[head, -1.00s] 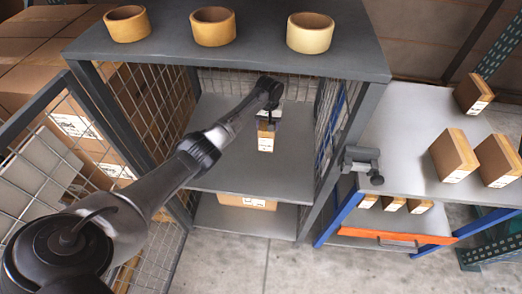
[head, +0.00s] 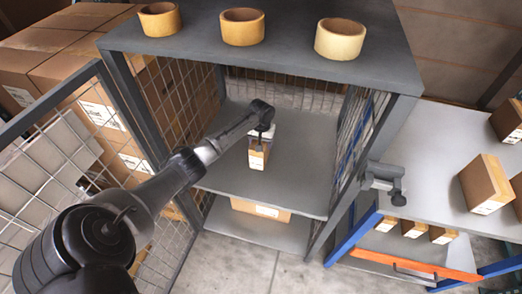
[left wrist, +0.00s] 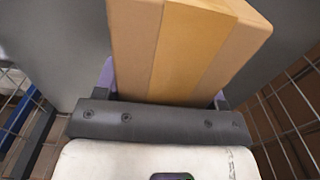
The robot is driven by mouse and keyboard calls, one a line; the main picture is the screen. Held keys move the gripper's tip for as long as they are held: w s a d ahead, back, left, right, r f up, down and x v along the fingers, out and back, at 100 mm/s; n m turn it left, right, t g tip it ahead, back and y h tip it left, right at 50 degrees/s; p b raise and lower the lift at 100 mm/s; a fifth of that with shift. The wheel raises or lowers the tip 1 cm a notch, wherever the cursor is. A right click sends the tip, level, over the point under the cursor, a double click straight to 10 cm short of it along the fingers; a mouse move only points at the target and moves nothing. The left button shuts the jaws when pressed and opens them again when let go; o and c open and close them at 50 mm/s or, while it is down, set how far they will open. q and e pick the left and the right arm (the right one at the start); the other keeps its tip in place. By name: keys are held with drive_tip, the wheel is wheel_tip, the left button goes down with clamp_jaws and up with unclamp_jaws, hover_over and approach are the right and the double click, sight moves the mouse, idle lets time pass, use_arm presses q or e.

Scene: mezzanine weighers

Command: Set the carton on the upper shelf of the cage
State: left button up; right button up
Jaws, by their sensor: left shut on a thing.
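The cage (head: 410,78) is grey with mesh sides, and its upper shelf (head: 300,180) is a grey board inside. My left arm reaches in through the open front. My left gripper (head: 260,137) is shut on a small brown carton (head: 258,158) with a white label at its lower end. The carton is over the upper shelf; I cannot tell whether it touches the board. In the left wrist view the carton (left wrist: 185,45) with its tan tape strip stands between the fingers, which are mostly hidden. My right gripper is not in view.
Several tape rolls (head: 243,28) stand on the cage top. A wider carton (head: 262,210) lies on the lower shelf. A grey fitting (head: 383,182) sticks out by the right post. The table (head: 430,185) at right holds more cartons. The mesh door (head: 60,165) stands open at left.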

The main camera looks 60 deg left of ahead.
use_arm(q)
drive_tip(key=shift+f+b, duration=1.05)
drive_tip(key=shift+f, duration=1)
drive_tip(key=o, duration=1.2)
drive_tip(key=shift+f, duration=0.1)
wheel_tip(320, 180, up, 11)
drive_tip(key=p, duration=0.4)
drive_tip(key=shift+r, duration=0.65)
